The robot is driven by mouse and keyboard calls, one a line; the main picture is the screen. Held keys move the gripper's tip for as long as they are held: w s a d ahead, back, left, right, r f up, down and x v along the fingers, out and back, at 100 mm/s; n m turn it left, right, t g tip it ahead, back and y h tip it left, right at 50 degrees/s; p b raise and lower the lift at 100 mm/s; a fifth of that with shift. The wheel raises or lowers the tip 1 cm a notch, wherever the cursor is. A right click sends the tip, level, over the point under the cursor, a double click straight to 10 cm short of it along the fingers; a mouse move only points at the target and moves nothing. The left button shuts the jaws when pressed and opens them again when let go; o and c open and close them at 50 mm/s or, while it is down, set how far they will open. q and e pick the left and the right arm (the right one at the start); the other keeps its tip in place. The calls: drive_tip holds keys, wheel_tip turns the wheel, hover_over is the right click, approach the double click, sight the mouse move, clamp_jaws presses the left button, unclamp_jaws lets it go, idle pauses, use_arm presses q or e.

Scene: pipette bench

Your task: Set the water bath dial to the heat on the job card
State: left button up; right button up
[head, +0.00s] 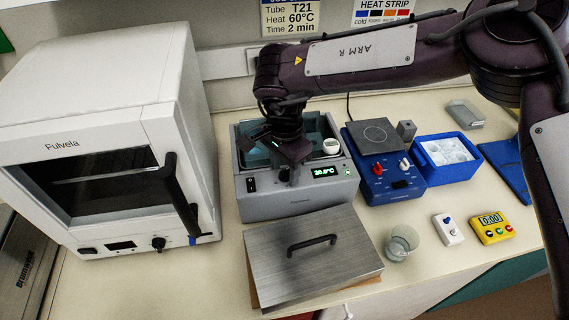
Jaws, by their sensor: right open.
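The job card (290,15) on the back wall reads Tube T21, Heat 60°C, Time 2 min; its top is cut off. The grey water bath (300,203) stands in the middle of the bench. Its green display (325,172) is lit; the small digits look like 30-something °C. My right gripper (287,168) points down at the bath's front panel, left of the display. It is open, and its fingers cover the area where the dial seems to be, so I cannot tell whether they touch it. My left gripper is out of view.
A white oven (110,130) stands left. A steel lid (315,258) lies in front of the bath. Right are a blue hotplate (385,180), blue ice box (447,157), glass beaker (401,242) and yellow timer (491,226). A white round item (331,146) sits at the bath's rim.

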drive_tip(key=shift+s, duration=0.1)
drive_tip(key=c, duration=1)
